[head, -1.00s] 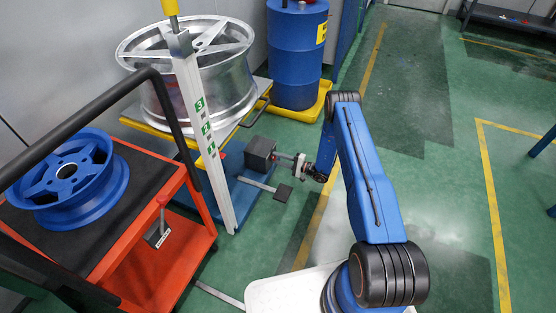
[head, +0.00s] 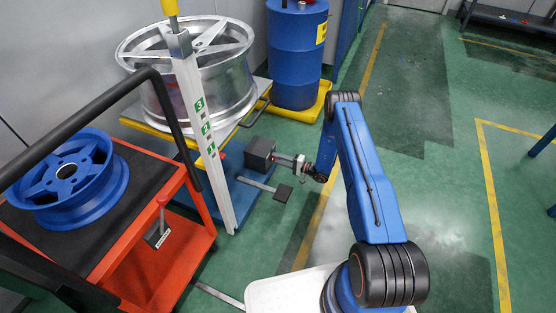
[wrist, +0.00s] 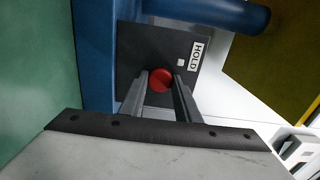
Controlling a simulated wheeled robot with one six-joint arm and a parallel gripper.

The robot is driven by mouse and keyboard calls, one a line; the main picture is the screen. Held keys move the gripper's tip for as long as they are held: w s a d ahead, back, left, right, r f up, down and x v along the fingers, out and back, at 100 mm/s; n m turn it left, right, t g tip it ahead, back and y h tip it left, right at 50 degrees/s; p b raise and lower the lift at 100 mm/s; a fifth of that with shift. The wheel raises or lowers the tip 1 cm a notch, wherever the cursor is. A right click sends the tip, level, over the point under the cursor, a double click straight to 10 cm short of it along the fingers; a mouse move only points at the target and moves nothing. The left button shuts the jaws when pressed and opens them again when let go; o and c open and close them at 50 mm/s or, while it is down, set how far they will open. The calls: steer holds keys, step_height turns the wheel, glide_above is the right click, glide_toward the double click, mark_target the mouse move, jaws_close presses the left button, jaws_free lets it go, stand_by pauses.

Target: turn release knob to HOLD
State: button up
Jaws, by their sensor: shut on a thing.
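The release knob (wrist: 161,80) is a red round knob on a dark panel (wrist: 150,45) in the wrist view. The white HOLD label (wrist: 195,56) is on the panel to the knob's upper right, with a small pale square mark between label and knob. My gripper (wrist: 160,84) has its two grey fingers on either side of the knob, shut on it. In the head view my gripper (head: 279,157) reaches left to the dark box (head: 260,151) at the lift's side; the knob is too small to make out there.
A foot pedal (head: 283,193) sticks out just below my gripper. A silver wheel (head: 238,85) rests on the yellow-edged lift beside a white numbered post (head: 203,130). A red cart (head: 150,265) carries a blue wheel (head: 62,180). A blue drum (head: 296,55) stands behind.

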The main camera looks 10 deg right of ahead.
steer(key=o, duration=1)
steer(key=shift+d, duration=0.1)
steer(key=v, duration=1.7)
steer(key=shift+s+d, duration=0.1)
steer(key=shift+s, duration=0.05)
